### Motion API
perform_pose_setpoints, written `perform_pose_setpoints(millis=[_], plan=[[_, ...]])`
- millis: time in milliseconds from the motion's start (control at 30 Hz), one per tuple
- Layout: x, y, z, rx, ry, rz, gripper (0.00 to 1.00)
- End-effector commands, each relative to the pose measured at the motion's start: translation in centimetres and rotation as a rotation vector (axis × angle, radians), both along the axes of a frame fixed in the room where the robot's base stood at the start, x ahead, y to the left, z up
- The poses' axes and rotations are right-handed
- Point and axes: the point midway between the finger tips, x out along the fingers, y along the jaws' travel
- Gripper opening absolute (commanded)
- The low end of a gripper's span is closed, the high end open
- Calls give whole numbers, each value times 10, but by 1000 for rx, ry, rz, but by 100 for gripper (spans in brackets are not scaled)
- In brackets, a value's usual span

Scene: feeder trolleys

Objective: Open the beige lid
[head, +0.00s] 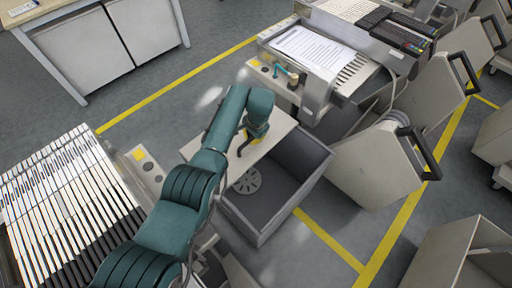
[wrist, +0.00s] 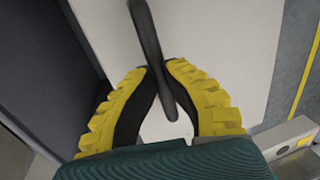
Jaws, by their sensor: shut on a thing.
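The beige lid (head: 280,127) is a flat panel at the left and back of an open-looking dark grey bin (head: 316,168) in the middle of the head view. In the wrist view its pale face (wrist: 225,45) fills the middle, with a slim black handle (wrist: 148,35) crossing it. My gripper (head: 250,141), with yellow-backed fingers, is shut on this handle; the grip shows clearly in the wrist view (wrist: 160,80). The dark bin interior shows beside the lid. My arm hides part of the lid, so I cannot tell its exact angle.
A feeder trolley (head: 333,68) with a paper sheet stands behind, and another with slatted rows (head: 60,200) stands at left. Beige units with black handles (head: 375,165) stand close on the right. A cabinet table (head: 100,45) is at upper left. Grey floor with yellow lines lies between.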

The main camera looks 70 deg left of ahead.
Motion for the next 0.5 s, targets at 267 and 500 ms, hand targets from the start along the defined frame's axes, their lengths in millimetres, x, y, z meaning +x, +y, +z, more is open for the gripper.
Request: perform_pose_setpoints(millis=[267,500], plan=[[-5,3,-7,-12,6,-4,0],[-5,2,-7,-12,7,-4,18]])
